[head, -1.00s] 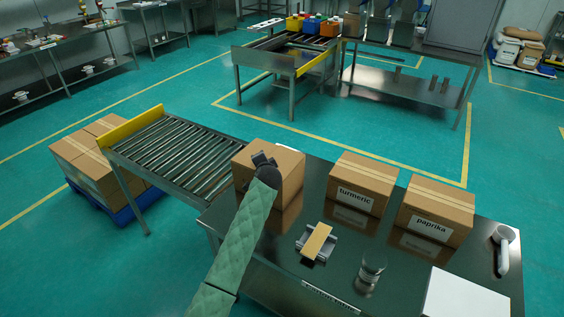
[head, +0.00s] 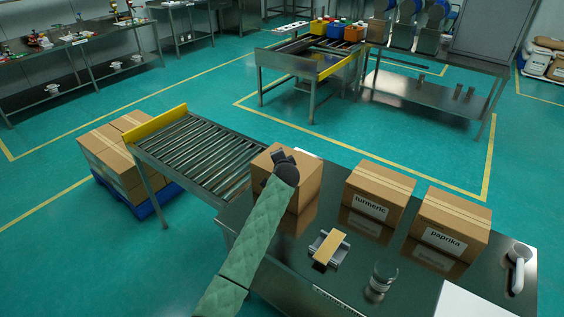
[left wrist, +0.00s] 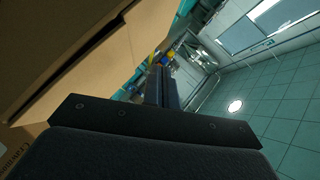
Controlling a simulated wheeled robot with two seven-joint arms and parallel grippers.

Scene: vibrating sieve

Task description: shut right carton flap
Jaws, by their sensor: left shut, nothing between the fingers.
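An unmarked-looking brown carton (head: 311,184) stands at the left end of the steel table, beside the roller conveyor. My left gripper (head: 283,155) is shut and empty at the carton's top, and my arm hides part of the carton. In the left wrist view, the shut fingers (left wrist: 160,84) point away beside the brown cardboard (left wrist: 75,55), which fills the upper left. A dark gap runs between two cardboard panels there. Partly cut-off lettering shows at the lower left. I cannot tell whether the fingers touch the cardboard or which flap is which. My right gripper is not in view.
Closed turmeric (head: 379,189) and paprika (head: 449,221) cartons stand to the right. A small stand with a tan block (head: 331,246), a glass jar (head: 381,278) and a white handheld device (head: 519,262) are on the table. The roller conveyor (head: 195,152) lies left.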

